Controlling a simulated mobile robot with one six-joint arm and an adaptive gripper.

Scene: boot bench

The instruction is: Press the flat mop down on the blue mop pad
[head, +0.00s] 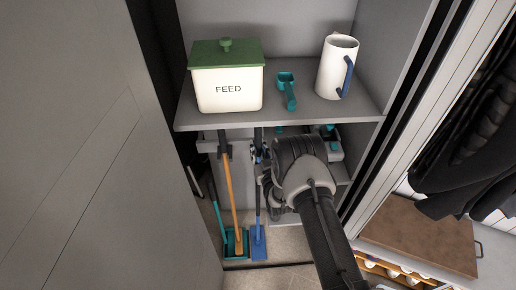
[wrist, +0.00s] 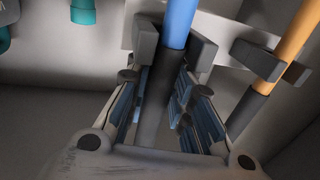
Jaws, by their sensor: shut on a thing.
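The flat mop's upright handle is blue (wrist: 181,22) with a dark grip (wrist: 160,95). In the wrist view the dark grip runs between the fingers of my gripper (wrist: 165,105), which is shut on it. Just beyond my fingers, the handle passes between the prongs of a grey wall clip (wrist: 146,45). In the head view my gripper (head: 264,168) is under the shelf, and the lower blue handle (head: 258,205) drops to a flat blue piece (head: 258,245) on the cabinet floor. I cannot tell mop head from blue mop pad there.
An orange-handled tool (head: 231,190) hangs close on the left, beside a teal dustpan (head: 236,243). The shelf (head: 300,108) above holds a feed tin (head: 228,90), a teal scoop (head: 288,90) and a white jug (head: 333,68). The cabinet's side walls are near.

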